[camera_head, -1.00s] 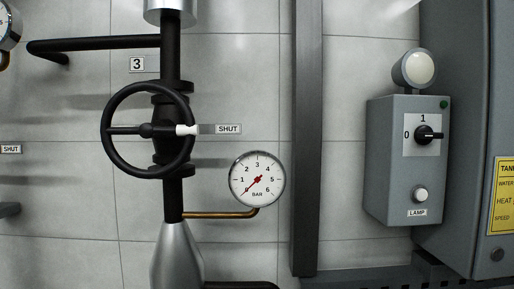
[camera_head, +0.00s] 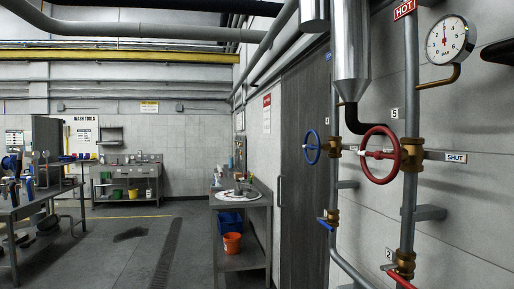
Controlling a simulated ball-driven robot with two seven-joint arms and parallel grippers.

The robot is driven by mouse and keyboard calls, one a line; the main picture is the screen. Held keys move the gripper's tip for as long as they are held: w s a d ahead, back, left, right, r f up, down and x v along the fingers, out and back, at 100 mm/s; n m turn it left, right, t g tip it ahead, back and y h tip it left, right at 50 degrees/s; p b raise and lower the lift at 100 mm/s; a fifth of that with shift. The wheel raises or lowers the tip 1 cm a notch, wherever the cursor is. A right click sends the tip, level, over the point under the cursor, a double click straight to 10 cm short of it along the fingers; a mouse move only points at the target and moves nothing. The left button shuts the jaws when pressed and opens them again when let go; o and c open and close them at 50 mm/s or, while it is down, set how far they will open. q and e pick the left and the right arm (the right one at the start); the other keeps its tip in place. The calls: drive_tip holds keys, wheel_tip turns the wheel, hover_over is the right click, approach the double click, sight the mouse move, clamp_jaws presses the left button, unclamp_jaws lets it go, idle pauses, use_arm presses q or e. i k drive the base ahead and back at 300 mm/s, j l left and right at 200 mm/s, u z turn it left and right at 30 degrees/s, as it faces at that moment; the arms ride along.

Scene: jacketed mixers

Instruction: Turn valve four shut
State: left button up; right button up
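No plate with a 4 is readable in this view. A red handwheel (camera_head: 380,154) sits on a brass-bodied valve on the pipe at right, near a plate marked 5 (camera_head: 395,113). Its white pointer tip is on the left side, while a SHUT plate (camera_head: 456,157) is to the right. A smaller blue handwheel (camera_head: 312,147) is farther back on another pipe; its number and pointer are too small to read. Neither of my grippers shows in the head view.
A HOT sign (camera_head: 404,9) and a pressure gauge (camera_head: 445,40) are at upper right. Lower valves have blue and red levers, near a plate marked 2 (camera_head: 389,255). A steel bench (camera_head: 241,201) stands mid-view, with an orange bucket (camera_head: 232,243) below. Open floor lies left of it.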

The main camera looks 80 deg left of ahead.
sight(311, 147)
drive_tip(key=u, duration=2.4)
drive_tip(key=i+l, duration=0.1)
drive_tip(key=i, duration=0.45)
drive_tip(key=i+l, duration=0.1)
drive_tip(key=i, duration=0.5)
